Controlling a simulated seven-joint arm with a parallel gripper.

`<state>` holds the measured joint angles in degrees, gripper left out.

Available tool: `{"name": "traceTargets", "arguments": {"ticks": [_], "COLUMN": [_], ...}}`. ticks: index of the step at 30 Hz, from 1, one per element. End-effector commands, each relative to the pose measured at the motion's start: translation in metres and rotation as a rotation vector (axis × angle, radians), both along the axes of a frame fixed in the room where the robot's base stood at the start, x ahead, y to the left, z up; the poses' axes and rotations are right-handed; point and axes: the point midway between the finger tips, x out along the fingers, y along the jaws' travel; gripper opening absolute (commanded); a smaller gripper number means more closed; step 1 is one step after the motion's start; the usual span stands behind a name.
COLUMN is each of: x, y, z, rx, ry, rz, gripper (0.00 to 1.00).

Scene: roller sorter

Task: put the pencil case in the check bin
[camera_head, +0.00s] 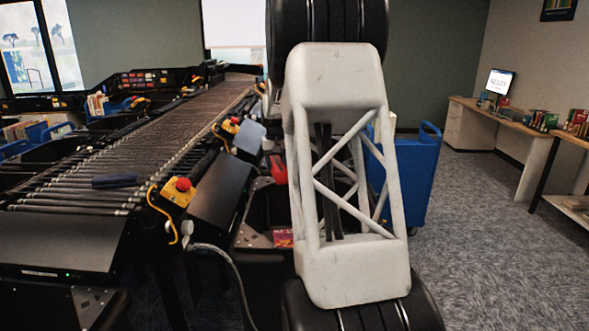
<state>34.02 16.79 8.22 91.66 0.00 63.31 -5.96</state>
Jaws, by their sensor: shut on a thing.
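My arm's pale truss link fills the middle of the head view and hides what is behind it. My gripper does not show, so its jaws and anything in them are hidden. A small dark blue, flat, oblong item (114,180) lies on the rollers at the left; I cannot tell if it is the pencil case. A red item (278,170) shows partly just left of my arm, its shape cut off. A dark bin (255,207) stands below it, partly hidden; I cannot tell if it is the check bin. A small reddish flat item (283,238) shows low beside my arm.
The roller conveyor (70,198) runs away at the left, with a red stop button on a yellow box (178,195) at its edge. A blue cart (418,182) stands behind my arm. Carpet (490,260) is clear at the right, before desks with books.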

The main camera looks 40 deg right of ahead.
Motion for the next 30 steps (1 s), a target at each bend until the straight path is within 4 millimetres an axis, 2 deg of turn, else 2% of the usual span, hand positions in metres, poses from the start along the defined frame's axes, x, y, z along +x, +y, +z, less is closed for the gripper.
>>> {"name": "traceTargets", "arguments": {"ticks": [1,3,12,21,30], "x": [0.011,0.023,0.069,0.106,0.134], "y": [0.015,0.032,0.109,0.190,0.276], "z": [0.006,0.012,0.041,0.071,0.101], "rx": [0.000,-0.001,-0.001,-0.001,-0.001], "ry": [-0.001,-0.002,-0.001,-0.001,-0.002], "rz": [0.032,0.074,0.253,0.431,0.611], "gripper": [0.23,0.23,0.23,0.23,0.23]}}
